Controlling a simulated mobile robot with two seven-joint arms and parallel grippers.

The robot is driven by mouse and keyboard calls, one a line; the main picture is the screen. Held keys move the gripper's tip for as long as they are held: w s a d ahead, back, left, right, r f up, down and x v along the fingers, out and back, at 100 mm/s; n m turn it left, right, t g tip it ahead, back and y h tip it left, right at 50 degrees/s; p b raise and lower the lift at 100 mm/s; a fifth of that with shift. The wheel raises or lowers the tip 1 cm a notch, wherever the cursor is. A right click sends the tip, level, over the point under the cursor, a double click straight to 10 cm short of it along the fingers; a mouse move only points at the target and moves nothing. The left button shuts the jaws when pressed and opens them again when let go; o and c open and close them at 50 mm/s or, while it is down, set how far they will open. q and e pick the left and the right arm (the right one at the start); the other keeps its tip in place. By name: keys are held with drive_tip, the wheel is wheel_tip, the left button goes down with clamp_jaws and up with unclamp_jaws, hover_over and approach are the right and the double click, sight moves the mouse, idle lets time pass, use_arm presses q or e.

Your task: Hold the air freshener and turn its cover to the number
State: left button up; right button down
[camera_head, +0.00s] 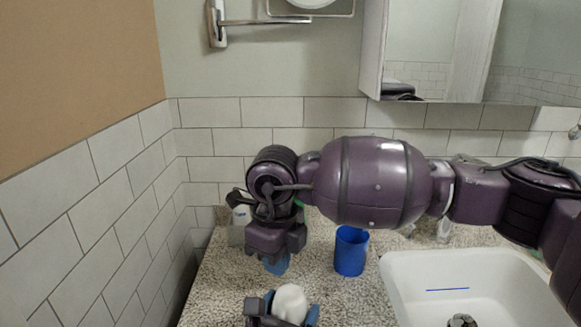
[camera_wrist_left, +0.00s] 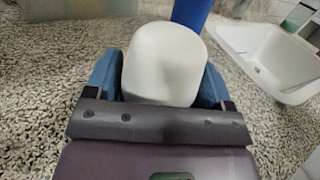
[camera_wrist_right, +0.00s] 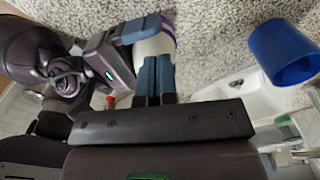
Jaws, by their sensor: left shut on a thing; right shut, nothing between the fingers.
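The air freshener, a white rounded object, is at the bottom of the head view (camera_head: 291,301) and fills the middle of the left wrist view (camera_wrist_left: 165,62). My left gripper (camera_head: 290,310) is shut on it, one blue finger on each side. My right gripper (camera_head: 277,265) is shut and empty, fingers pointing down, farther back over the counter. In the right wrist view its closed fingers (camera_wrist_right: 156,80) are just in front of the left gripper and the air freshener (camera_wrist_right: 153,45); I cannot tell whether they touch. No number is readable.
A blue cup (camera_head: 351,251) stands on the speckled counter (camera_head: 215,290), right of my right gripper. A white sink (camera_head: 400,275) is at the right. A tiled wall (camera_head: 90,210) borders the left. A bottle (camera_head: 241,215) is partly hidden behind my right wrist.

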drive_tip(key=shift+f, duration=1.45)
